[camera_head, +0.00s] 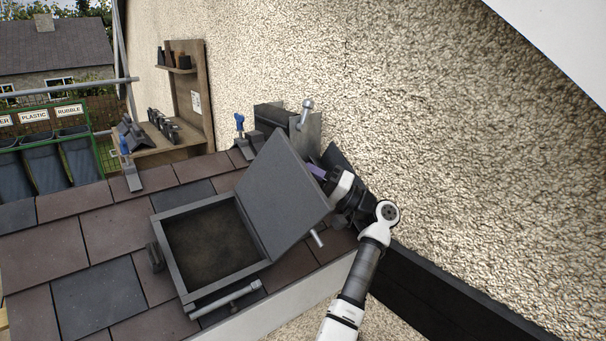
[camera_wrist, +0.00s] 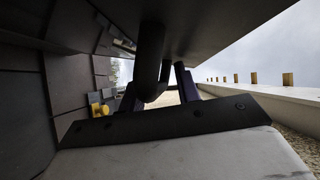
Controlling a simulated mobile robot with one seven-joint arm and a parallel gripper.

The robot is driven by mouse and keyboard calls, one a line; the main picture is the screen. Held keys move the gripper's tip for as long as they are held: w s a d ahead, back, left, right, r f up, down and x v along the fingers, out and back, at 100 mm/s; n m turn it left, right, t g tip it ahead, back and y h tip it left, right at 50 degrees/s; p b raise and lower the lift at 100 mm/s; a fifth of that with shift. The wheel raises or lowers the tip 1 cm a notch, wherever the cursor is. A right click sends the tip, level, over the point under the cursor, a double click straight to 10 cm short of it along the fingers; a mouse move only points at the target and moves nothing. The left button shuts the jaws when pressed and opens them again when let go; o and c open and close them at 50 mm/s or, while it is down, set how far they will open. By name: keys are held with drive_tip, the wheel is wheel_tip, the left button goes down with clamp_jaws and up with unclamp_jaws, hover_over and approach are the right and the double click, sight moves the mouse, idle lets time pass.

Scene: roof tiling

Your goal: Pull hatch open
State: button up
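The hatch lid (camera_head: 285,195), a flat dark grey panel, stands raised and tilted on the right side of its square frame (camera_head: 163,240). The dark brown opening (camera_head: 212,243) shows beside it. My gripper (camera_head: 318,172) is behind the lid's right side, and the lid partly hides it. My gripper's purple-blue fingers (camera_wrist: 158,93) are apart, one on either side of the handle. No firm grip on it shows.
A grey metal bar (camera_head: 225,299) lies along the frame's front edge. Blue-handled tools (camera_head: 126,150) stand on the roof tiles (camera_head: 110,232). A rough plaster wall (camera_head: 430,130) rises close behind my arm. A wooden shelf (camera_head: 190,100) stands at the back.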

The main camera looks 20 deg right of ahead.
drive_tip(key=b+v, duration=0.3)
drive_tip(key=v, duration=1)
drive_tip(key=shift+s+d+f+b, duration=0.2)
drive_tip(key=shift+d+b, duration=0.05)
drive_tip(key=shift+b, duration=0.05)
